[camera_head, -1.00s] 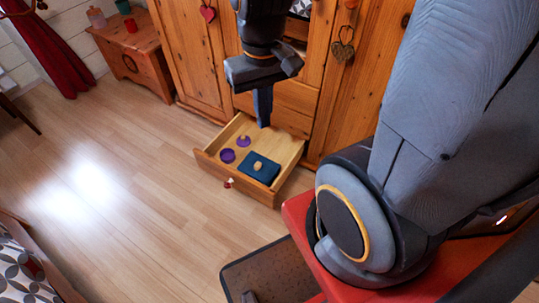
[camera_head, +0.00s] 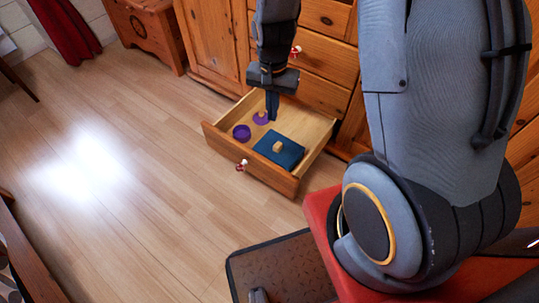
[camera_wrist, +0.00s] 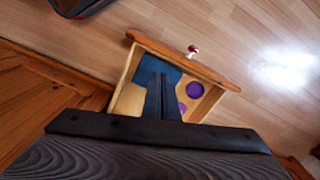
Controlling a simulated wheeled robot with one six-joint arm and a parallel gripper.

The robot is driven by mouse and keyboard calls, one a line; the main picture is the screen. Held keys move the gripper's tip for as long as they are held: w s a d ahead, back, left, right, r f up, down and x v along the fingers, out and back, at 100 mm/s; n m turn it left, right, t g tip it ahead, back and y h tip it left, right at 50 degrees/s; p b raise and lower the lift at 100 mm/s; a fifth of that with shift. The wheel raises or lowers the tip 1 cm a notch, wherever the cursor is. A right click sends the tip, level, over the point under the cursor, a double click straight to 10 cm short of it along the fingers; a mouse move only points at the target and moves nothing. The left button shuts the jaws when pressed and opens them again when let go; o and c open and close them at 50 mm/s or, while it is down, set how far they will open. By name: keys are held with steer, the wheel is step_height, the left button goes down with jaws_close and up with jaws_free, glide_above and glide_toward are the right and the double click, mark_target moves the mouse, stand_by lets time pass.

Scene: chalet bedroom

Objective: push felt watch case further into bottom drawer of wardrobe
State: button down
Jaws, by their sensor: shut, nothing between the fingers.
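The felt watch case is a flat dark blue block (camera_head: 278,150) with a small tan piece on top. It lies in the open bottom drawer (camera_head: 230,146) of the wooden wardrobe (camera_head: 215,45), toward the drawer's front right. In the wrist view the blue case (camera_wrist: 150,70) is partly hidden behind my fingers. My gripper (camera_head: 272,116) is shut and empty, pointing down over the drawer behind the case. In the wrist view my gripper (camera_wrist: 160,80) overlaps the case; I cannot tell whether it touches.
A purple round item (camera_head: 241,132) and a second purple item (camera_head: 261,118) with a tan top lie in the drawer, left of the case. The drawer front has a red-and-white knob (camera_head: 242,165). A wooden chest (camera_head: 150,35) stands at the back left. The floor in front is clear.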

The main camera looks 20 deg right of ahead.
steer(key=w+f+m+b, duration=0.25)
steer(key=f+b, duration=0.25)
steer(key=f, duration=0.6)
steer(key=w+f+m+b, duration=0.1)
steer(key=w+f+b, duration=0.3)
steer(key=f, duration=0.7)
steer(key=b, duration=0.4)
glide_toward(271, 154)
steer(key=a+f, duration=0.1)
steer(key=s+a+f, duration=0.1)
steer(key=f, duration=0.1)
steer(key=s+a+f, duration=0.1)
steer(key=f, duration=0.1)
steer(key=shift+s+a+f, duration=0.1)
steer(key=shift+f, duration=0.15)
steer(key=shift+f+b, duration=0.4)
steer(key=shift+f, duration=0.2)
steer(key=shift+w+d+r+b, duration=0.1)
steer(key=shift+w+d+b, duration=0.1)
steer(key=shift+w+d, duration=0.35)
steer(key=shift+w+d+r+b, duration=0.1)
steer(key=shift+w+d+b, duration=0.15)
steer(key=shift+d, duration=0.35)
steer(key=shift+w+d+r, duration=0.1)
steer(key=shift+w+d, duration=0.25)
steer(key=shift+d, duration=0.15)
